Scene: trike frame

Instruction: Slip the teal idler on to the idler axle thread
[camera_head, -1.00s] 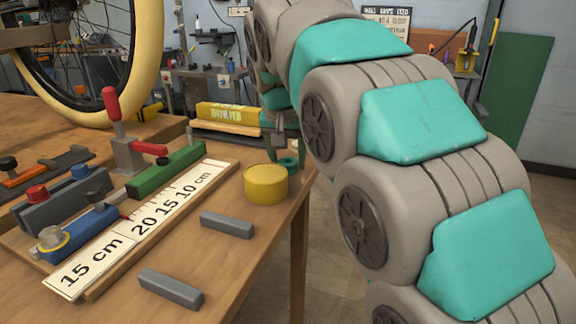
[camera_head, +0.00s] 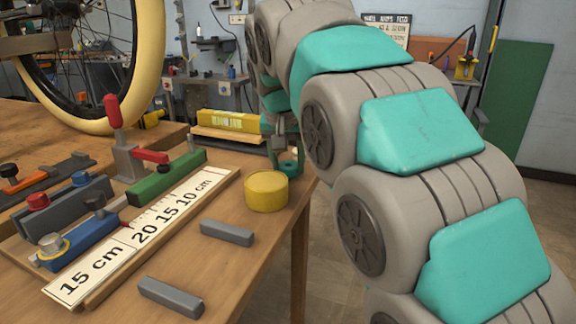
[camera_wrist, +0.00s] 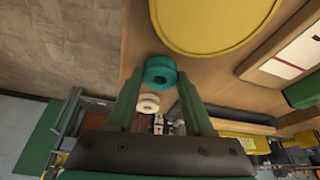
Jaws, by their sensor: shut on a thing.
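The teal idler (camera_wrist: 160,72) is a small ring with a hole, between the tips of my gripper (camera_wrist: 159,84) in the wrist view. My gripper is shut on it. In the head view, my gripper (camera_head: 287,160) points down at the far right corner of the workbench, with the teal idler (camera_head: 288,168) low between its fingers. I cannot tell whether the idler touches the bench top. A small cream ring (camera_wrist: 148,103) shows beyond the idler in the wrist view. I cannot make out the idler axle thread in either view.
A yellow cylinder (camera_head: 266,191) stands close beside my gripper. A ruled board (camera_head: 140,235), clamps and two grey bars (camera_head: 227,233) lie on the bench (camera_head: 260,258). A yellow box (camera_head: 228,121) is behind. A wheel with a cream tyre (camera_head: 150,60) is at upper left.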

